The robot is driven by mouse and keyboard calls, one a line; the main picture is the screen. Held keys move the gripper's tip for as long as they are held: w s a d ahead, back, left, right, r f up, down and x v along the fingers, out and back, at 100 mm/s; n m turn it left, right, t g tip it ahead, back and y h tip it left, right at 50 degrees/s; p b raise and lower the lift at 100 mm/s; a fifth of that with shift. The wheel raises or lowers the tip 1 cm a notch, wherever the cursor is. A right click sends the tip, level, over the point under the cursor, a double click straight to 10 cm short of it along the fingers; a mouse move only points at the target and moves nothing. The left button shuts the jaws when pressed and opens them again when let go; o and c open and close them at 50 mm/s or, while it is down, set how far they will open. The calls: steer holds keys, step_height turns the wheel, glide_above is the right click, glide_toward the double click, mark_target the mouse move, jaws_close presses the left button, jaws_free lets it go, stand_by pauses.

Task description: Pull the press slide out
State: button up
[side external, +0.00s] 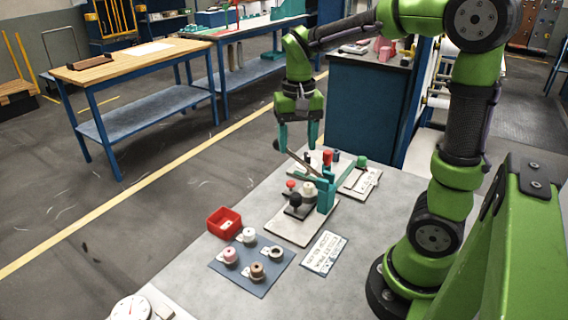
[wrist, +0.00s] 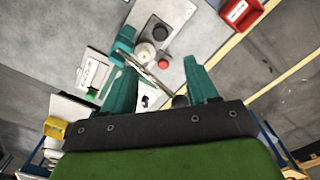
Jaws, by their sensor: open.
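The press stands on a pale base plate (side external: 290,228) on the grey table, with a teal upright (side external: 326,196) and a long metal lever (side external: 300,162) slanting up to the left. A dark slide with a black ball knob (side external: 296,199) sits low at its front, beside a white round piece (side external: 309,189). A red button (side external: 291,185) is behind the knob. My gripper (side external: 298,146) is open, pointing down above the press near the lever's upper end. Nothing is held between its fingers (wrist: 160,75).
A blue mat (side external: 252,278) holds several spools. A red bin (side external: 224,222) stands beside it, and a printed card (side external: 324,252) lies to its right. Another pale plate with a teal-handled fixture (side external: 360,182) is behind the press.

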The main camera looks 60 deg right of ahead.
mark_target(295, 195)
step_height(295, 195, down, 16)
steer(key=shift+r, duration=0.25)
jaws_close()
stand_by(0.4)
steer(key=shift+a, duration=0.1)
stand_by(1.0)
